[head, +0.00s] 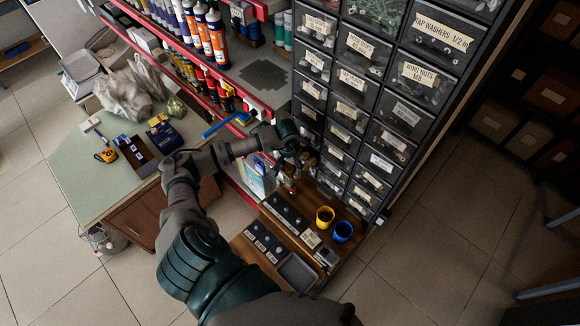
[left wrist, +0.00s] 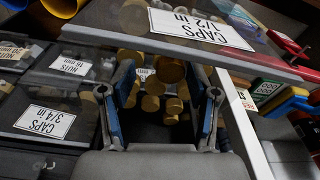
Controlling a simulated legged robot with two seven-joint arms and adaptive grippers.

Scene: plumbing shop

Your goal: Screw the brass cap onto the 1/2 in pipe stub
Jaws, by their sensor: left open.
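Several round brass caps (left wrist: 152,103) lie in an open dark bin in the left wrist view, below the label "CAPS 1/2 in" (left wrist: 200,27). My left gripper (left wrist: 165,78) is open, its two blue-lined fingers on either side of these caps, and I see none clearly held. In the head view my left gripper (head: 296,162) is in front of the drawer cabinet, above the wooden stepped rack. Small dark fittings stand in rows on the rack (head: 306,236); I cannot tell which is the 1/2 in pipe stub. My right gripper is not in view.
The drawer cabinet (head: 386,112) rises behind the gripper. Bins labelled "CAPS 3/4 in" (left wrist: 44,121) and "NUTS 16 mm" (left wrist: 76,64) adjoin. A green-topped bench (head: 75,175) stands left.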

